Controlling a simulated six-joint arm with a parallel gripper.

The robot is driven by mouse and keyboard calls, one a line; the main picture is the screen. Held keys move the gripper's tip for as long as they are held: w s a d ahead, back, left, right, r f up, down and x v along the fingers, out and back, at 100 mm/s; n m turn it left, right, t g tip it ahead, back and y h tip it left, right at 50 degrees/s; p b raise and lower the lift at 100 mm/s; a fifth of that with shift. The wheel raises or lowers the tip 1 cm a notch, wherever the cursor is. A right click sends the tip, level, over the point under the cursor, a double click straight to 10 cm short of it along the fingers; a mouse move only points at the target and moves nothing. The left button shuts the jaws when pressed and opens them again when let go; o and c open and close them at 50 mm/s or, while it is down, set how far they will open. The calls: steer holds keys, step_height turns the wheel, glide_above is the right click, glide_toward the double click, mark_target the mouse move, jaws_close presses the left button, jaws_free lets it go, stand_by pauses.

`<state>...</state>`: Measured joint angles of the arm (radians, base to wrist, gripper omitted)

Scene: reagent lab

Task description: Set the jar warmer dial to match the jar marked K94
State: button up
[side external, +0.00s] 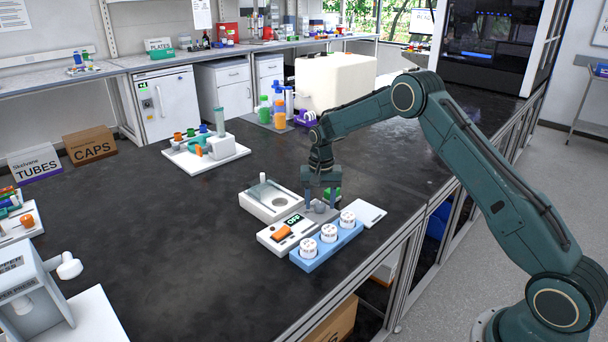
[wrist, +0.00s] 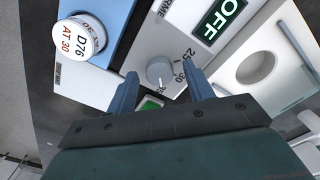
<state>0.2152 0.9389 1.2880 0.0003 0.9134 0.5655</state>
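The jar warmer (side external: 268,238) is a white panel with an orange switch (side external: 281,232) and a display (wrist: 225,20) reading OFF. Its grey dial (wrist: 160,71) has a white pointer line toward the bottom of the wrist view, with printed numbers, including 25 and 30, beside it. My gripper (wrist: 161,76) is open and points down at the dial, one finger on each side with gaps visible. Three white-capped jars stand in a blue rack (side external: 310,263). One jar (wrist: 79,37) reads "D76 AT 30"; the other lids (side external: 328,233) (side external: 347,219) are too small to read, so K94 cannot be picked out.
A white block with a round well (side external: 268,204) adjoins the warmer. A green item (wrist: 151,103) sits beside the dial, and a white pad (side external: 367,213) lies right of the rack. A tube station (side external: 190,157) stands farther back.

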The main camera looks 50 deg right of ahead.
mark_target(320, 204)
steer(key=shift+r, duration=0.1)
step_height(320, 204, up, 14)
steer(key=shift+f, duration=0.2)
stand_by(0.6)
steer(key=shift+r, duration=0.1)
steer(key=s+a+r+n+t, duration=0.2)
steer(key=s+a+r, duration=0.2)
steer(key=s+r, duration=0.45)
steer(key=s+a+r+n+t, duration=0.1)
steer(key=s+a+r+n, duration=0.25)
steer(key=s+r, duration=0.5)
steer(key=s+a+f+n+t, duration=0.1)
steer(key=s+a+f, duration=0.1)
steer(key=s, duration=0.9)
steer(key=s+a+f+n+t, duration=0.1)
steer(key=s+a+f+n, duration=0.1)
steer(key=s, duration=0.8)
steer(key=shift+s+a+f+t, duration=0.3)
steer(key=shift+s+a+f, duration=0.15)
steer(key=shift+f, duration=0.1)
